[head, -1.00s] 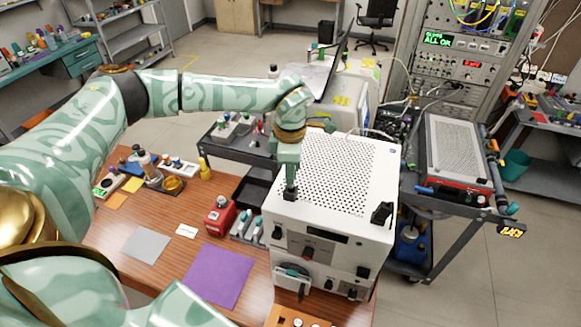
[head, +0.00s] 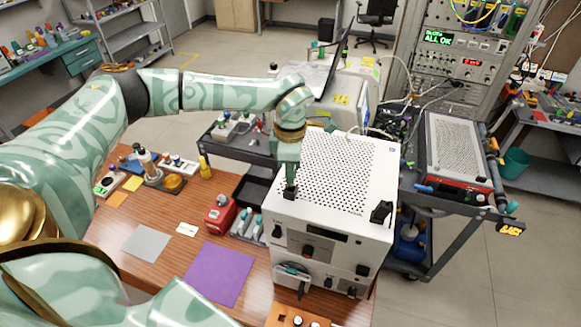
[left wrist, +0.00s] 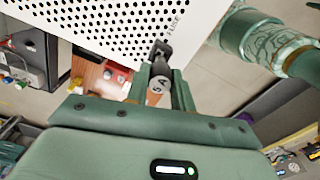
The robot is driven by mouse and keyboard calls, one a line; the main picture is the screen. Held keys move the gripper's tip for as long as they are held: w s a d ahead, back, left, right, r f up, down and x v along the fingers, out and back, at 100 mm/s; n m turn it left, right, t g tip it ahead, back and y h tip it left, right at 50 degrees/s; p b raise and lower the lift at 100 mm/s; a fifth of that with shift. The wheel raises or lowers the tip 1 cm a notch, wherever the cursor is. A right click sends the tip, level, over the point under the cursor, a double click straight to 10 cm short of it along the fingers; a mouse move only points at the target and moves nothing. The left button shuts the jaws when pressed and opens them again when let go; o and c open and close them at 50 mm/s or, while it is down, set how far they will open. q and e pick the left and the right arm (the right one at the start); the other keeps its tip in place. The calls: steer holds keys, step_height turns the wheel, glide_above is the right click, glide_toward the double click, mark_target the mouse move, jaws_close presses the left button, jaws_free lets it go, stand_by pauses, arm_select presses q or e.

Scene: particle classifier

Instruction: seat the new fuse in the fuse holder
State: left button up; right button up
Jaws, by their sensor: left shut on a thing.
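My left gripper (head: 290,186) points down at the left edge of the white perforated instrument's (head: 335,172) top. A dark clip-like fuse holder (left wrist: 160,50) is at the fuse's far end, beside the printed word FUSE. The fuse end and the holder are very close or touching; I cannot tell whether it is seated. In the head view the fuse is hidden by the gripper. My right gripper is out of view.
A black part (head: 381,212) stands on the instrument's right front top edge. A red box (head: 220,215), a purple mat (head: 219,272) and a grey mat (head: 146,243) lie on the wooden bench. A cart with another perforated unit (head: 455,150) stands at right.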

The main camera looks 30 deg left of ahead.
arm_select(q)
steer(key=shift+p, duration=0.45)
stand_by(0.5)
steer(key=shift+f+b, duration=1.15)
steer(key=shift+f, duration=0.95)
steer(key=o, duration=1)
steer(key=shift+o, duration=0.2)
steer(key=shift+r, duration=0.1)
steer(key=shift+r, duration=0.1)
step_height(320, 180, up, 16)
steer(key=b, duration=0.2)
